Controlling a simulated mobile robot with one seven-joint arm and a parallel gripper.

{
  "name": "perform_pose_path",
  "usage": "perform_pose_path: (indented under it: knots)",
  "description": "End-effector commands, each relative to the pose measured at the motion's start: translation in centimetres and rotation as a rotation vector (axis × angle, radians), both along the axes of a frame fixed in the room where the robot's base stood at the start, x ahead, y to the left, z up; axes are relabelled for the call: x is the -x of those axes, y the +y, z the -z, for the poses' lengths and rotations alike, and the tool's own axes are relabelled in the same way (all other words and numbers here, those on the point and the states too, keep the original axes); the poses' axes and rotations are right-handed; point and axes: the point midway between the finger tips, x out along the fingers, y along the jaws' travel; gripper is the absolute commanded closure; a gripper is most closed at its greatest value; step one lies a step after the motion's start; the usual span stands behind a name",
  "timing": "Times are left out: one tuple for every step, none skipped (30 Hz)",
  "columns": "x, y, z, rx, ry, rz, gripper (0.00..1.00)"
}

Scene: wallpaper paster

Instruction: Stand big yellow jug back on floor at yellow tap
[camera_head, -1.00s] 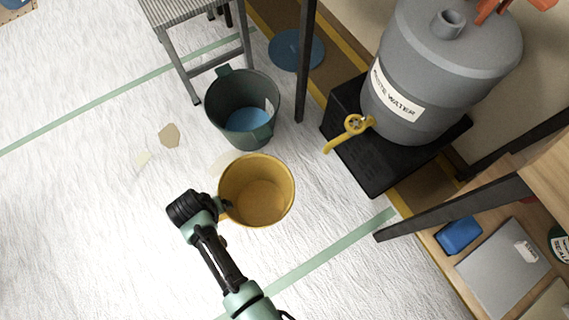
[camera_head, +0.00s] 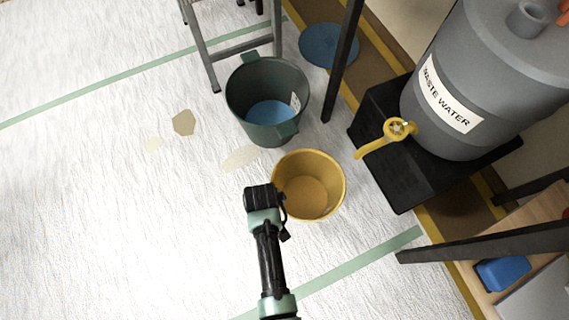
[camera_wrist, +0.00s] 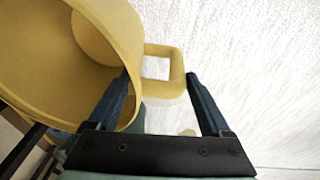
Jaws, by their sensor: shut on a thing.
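The big yellow jug (camera_head: 333,205) shows from above in the head view, its open mouth facing up and its inside visible. It stands left of and below the yellow tap (camera_head: 377,144), apart from the spout's end. My gripper (camera_head: 282,211) is at the jug's left side. In the wrist view the jug (camera_wrist: 105,25) fills the upper left, and its square loop handle (camera_wrist: 164,93) lies between the fingers of my gripper (camera_wrist: 158,80), which is shut on it. I cannot tell whether the jug's base touches the floor.
The tap is on a grey waste water barrel (camera_head: 480,85) on a black stand (camera_head: 385,178). A dark green bucket (camera_head: 240,112) with blue inside stands behind the jug. Dark posts (camera_head: 345,60) frame the stand. Stains (camera_head: 183,122) mark the white floor; the left is open.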

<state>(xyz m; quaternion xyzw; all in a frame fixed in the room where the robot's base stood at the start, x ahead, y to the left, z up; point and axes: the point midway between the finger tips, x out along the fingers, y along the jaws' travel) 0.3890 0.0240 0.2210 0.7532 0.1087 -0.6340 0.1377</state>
Motion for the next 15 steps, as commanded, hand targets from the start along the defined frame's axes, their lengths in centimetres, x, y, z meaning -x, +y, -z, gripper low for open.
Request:
perform_pose_path:
  knots:
    - [-0.6, -1.3, 0.4, 0.0, -0.006, 0.006, 1.0]
    - [-0.9, -2.0, 0.4, 0.0, -0.005, 0.007, 1.0]
    - [-1.2, -2.8, 0.4, -0.001, -0.005, 0.006, 1.0]
    - [-1.4, -3.5, 0.4, 0.0, -0.006, 0.005, 1.0]
    - [-1.7, -4.1, 0.4, 0.0, -0.005, 0.006, 1.0]
    - [-2.0, -4.9, 0.4, 0.001, -0.005, 0.005, 1.0]
    - [-2.2, -5.5, 0.3, 0.0, -0.006, 0.004, 1.0]
    - [-2.3, -6.0, 0.3, 0.0, -0.006, 0.005, 1.0]
    - [-2.1, -5.6, 1.4, 0.0, -0.001, -0.002, 1.0]
    - [-2.1, -5.6, 1.8, 0.0, -0.001, -0.002, 1.0]
    - [-2.1, -5.6, 2.1, 0.0, -0.001, -0.002, 1.0]
    - [-2.1, -5.5, 2.5, 0.0, -0.001, -0.002, 1.0]
    - [-2.1, -5.5, 2.7, 0.0, -0.002, -0.002, 1.0]
    - [-2.1, -5.5, 2.9, 0.0, -0.002, -0.002, 1.0]
    - [-2.1, -5.5, 3.0, 0.001, -0.002, -0.002, 1.0]
